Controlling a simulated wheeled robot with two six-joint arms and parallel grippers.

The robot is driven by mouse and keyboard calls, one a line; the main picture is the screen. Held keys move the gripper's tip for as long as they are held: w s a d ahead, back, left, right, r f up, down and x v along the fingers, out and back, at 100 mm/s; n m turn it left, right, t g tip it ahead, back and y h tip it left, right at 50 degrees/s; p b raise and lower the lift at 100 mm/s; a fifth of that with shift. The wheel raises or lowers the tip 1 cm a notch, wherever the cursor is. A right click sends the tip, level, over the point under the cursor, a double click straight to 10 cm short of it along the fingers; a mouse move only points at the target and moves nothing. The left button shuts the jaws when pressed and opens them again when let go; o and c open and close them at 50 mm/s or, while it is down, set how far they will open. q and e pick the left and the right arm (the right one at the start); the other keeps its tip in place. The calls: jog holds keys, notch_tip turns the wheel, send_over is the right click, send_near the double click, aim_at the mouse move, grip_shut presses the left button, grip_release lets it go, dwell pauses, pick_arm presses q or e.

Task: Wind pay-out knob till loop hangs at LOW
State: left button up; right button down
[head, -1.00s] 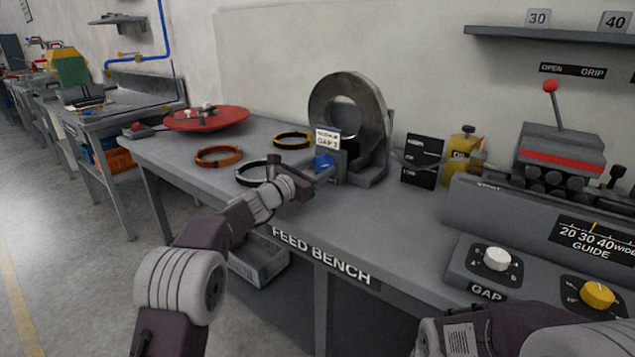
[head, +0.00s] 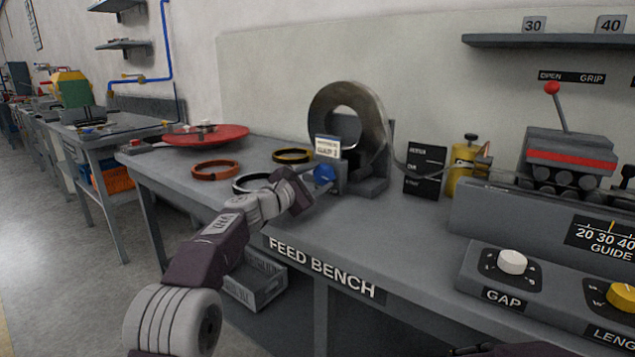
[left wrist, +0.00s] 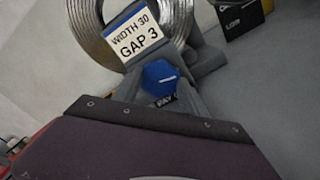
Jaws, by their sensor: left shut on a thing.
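The blue pay-out knob (head: 325,174) sits on the front of the coil stand, under a white card reading "WIDTH 30 GAP 3" in the left wrist view. My left gripper (head: 308,187) is at the knob. The metal coil (head: 347,125) stands upright behind. The board's labels are too small to read surely, and I cannot tell the loop's exact level.
Orange (head: 215,170) and black-and-yellow (head: 291,156) rings lie left of the stand, near a red turntable (head: 237,133). The white GAP knob (head: 512,261), yellow LENGTH knob (head: 621,296) and red-balled lever (head: 552,88) are at right. The bench front middle (head: 385,225) is clear.

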dwell(0.4)
pick_arm(q)
jog(key=o, duration=1.4)
jog(key=shift+s+a+f+b, duration=0.1)
jog(key=shift+s+a+b, duration=0.2)
jog(key=shift+s+b, duration=0.05)
jog(key=b+v, duration=0.1)
jog(key=v, duration=0.7)
jog(key=shift+b, duration=0.35)
